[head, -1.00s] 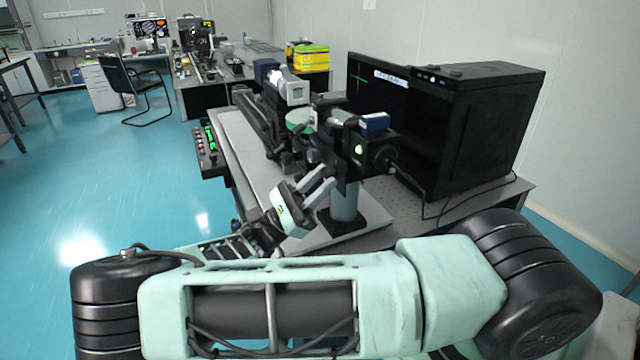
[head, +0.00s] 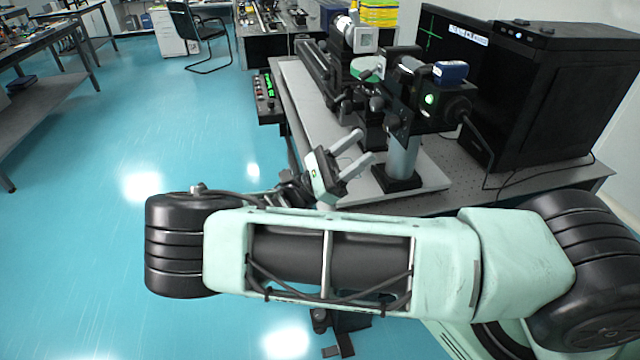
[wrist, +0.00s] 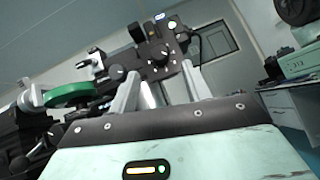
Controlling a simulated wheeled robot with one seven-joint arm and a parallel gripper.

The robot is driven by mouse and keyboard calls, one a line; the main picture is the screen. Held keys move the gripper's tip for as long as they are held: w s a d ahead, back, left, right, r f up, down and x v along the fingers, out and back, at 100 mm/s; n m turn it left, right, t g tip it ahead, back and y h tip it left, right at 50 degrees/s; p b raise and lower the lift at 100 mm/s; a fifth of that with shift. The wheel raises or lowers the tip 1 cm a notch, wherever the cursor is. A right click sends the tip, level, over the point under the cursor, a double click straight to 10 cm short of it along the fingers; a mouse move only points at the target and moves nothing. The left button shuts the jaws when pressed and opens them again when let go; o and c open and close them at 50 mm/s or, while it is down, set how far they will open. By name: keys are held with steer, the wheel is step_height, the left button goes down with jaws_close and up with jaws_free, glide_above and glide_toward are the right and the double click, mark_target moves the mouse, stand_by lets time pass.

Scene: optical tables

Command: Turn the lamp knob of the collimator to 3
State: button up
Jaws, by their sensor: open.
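The collimator (head: 400,110) is a black optical assembly on a grey post at the near end of the table. A dark box with a lit green spot forms its near end. In the wrist view a dark round knob (wrist: 160,56) with white marks around it sits on a black plate ahead, roughly between my fingers; its setting is too small to read. A smaller knob (wrist: 118,72) is left of it. My gripper (head: 360,150) is open and empty, left of the post, fingers pointing up and right. In the wrist view my gripper (wrist: 161,80) is apart from the knob.
A black computer case (head: 545,95) and a dark screen (head: 450,50) stand on the right of the table. A cable runs down beside the post. A control box (head: 265,97) with green displays is at the table's left side.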

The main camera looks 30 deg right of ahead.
steer(key=b+v, duration=0.3)
steer(key=v, duration=0.8)
steer(key=shift+b, duration=0.3)
steer(key=shift+f, duration=0.1)
steer(key=s+d+n+t+y, duration=0.1)
steer(key=s+d+y, duration=0.1)
steer(key=s+d+f+n+t+y, duration=0.1)
steer(key=s+d+y, duration=0.1)
steer(key=y, duration=0.1)
steer(key=shift+d+f+t, duration=0.1)
steer(key=shift+d+t, duration=0.1)
steer(key=shift+t, duration=0.2)
steer(key=s+a+r+m+t+y, duration=0.2)
steer(key=s+a+r+t+y, duration=0.1)
steer(key=s+a+y, duration=0.5)
steer(key=s+a+r+m+t+y, duration=0.1)
steer(key=s+a+r+t+y, duration=0.3)
steer(key=s+y, duration=0.7)
steer(key=a+t, duration=0.2)
steer(key=a, duration=0.2)
steer(key=shift+s+a+r+m, duration=0.15)
steer(key=shift+s+m, duration=0.1)
steer(key=shift+m, duration=0.15)
